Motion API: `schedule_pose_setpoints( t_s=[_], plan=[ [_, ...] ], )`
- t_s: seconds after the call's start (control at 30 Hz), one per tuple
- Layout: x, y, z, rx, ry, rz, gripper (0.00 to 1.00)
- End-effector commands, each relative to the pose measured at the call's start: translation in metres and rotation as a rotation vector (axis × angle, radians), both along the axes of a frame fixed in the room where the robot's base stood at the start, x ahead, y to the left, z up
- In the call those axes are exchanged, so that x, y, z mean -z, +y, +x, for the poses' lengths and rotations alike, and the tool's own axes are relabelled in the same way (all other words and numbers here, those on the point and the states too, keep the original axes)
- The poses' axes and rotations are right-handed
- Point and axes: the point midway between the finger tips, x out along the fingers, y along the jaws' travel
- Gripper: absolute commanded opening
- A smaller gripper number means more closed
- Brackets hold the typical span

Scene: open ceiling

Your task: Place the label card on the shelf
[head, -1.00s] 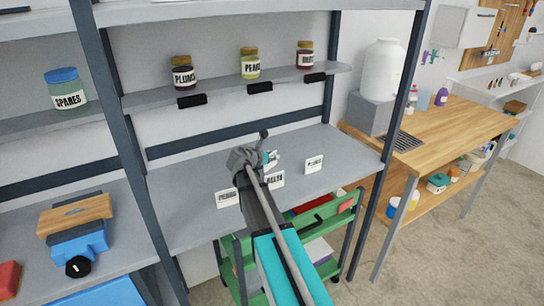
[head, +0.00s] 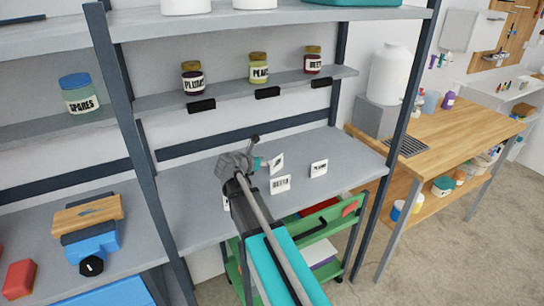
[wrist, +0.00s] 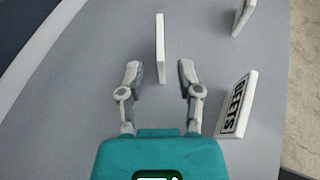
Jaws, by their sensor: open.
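White label cards stand on the grey lower shelf (head: 185,215). One card (head: 276,163) is just right of my gripper (head: 260,164). In the wrist view this card (wrist: 160,35) is nearly edge-on, ahead of and between my open fingers (wrist: 160,72), touching neither. The BEETS card (head: 280,184) stands nearer the front edge; it also shows in the wrist view (wrist: 238,105), right of the right finger. Another card (head: 319,168) is farther right, and it shows at the wrist view's top (wrist: 243,15). A further card (head: 227,203) is mostly hidden by my arm.
PLUMS (head: 192,79), PEARS (head: 259,68) and BEETS (head: 312,60) jars stand on the narrow upper shelf, with black holders (head: 267,93) on its front edge. A dark upright (head: 395,110) bounds the bay at right. A green cart (head: 325,232) is below.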

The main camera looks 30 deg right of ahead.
Motion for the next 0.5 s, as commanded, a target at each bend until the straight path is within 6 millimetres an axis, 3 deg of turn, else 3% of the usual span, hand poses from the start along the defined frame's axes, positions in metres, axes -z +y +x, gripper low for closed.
schedule_pose_setpoints(
  t_s=[0.2,0.5],
  plan=[
    [-0.011,0.021,-0.010,0.000,0.000,0.000,0.46],
    [-0.013,0.028,-0.013,0.000,-0.001,0.000,0.46]
  ],
)
